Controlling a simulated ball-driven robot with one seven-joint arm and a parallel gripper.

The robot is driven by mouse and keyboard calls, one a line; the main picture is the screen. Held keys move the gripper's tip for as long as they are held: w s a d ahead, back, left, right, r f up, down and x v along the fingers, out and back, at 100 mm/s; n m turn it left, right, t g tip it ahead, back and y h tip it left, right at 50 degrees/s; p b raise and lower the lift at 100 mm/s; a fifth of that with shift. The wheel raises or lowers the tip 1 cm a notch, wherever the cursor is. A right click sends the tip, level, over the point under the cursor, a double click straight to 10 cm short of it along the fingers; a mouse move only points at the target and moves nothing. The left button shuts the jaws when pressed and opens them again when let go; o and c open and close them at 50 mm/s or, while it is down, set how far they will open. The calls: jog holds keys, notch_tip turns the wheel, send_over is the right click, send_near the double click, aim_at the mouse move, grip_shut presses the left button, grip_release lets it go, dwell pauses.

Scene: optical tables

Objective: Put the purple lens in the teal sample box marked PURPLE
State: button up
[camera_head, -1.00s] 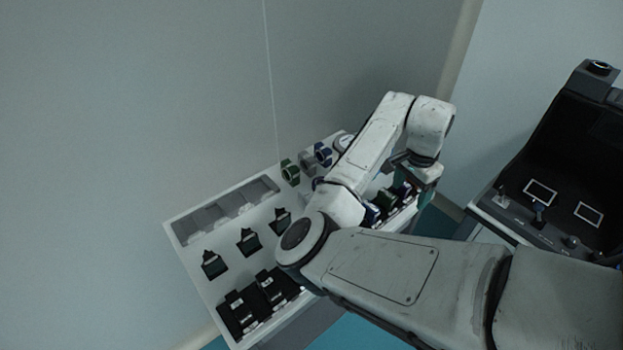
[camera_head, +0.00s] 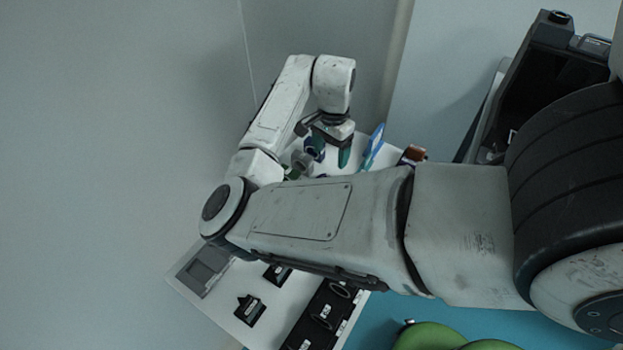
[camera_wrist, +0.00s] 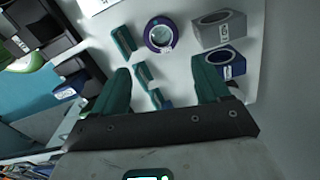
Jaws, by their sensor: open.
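The purple lens, a round dark purple ring with a pale centre (camera_wrist: 149,36), stands out on the white table top in the wrist view. My gripper (camera_wrist: 161,66) is open, its two teal fingers spread and nothing between the tips; the lens lies just beyond them, apart. In the head view my gripper (camera_head: 331,150) is over the far end of the table, and I cannot make out the lens there. I cannot pick out the teal sample box marked PURPLE; no such label is readable.
A grey holder (camera_wrist: 219,30) and a blue one (camera_wrist: 226,66) stand right of the lens. Small teal pieces (camera_wrist: 123,41) lie left of it. Black labelled boxes (camera_wrist: 43,27) line the left. A dark machine (camera_head: 560,65) stands at the right in the head view.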

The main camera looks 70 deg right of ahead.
jog(key=f+p, duration=0.1)
jog(key=f, duration=0.9)
jog(key=shift+w+f, duration=0.2)
jog(key=shift+c, duration=0.2)
jog(key=c, duration=0.9)
jog(key=shift+r, duration=0.15)
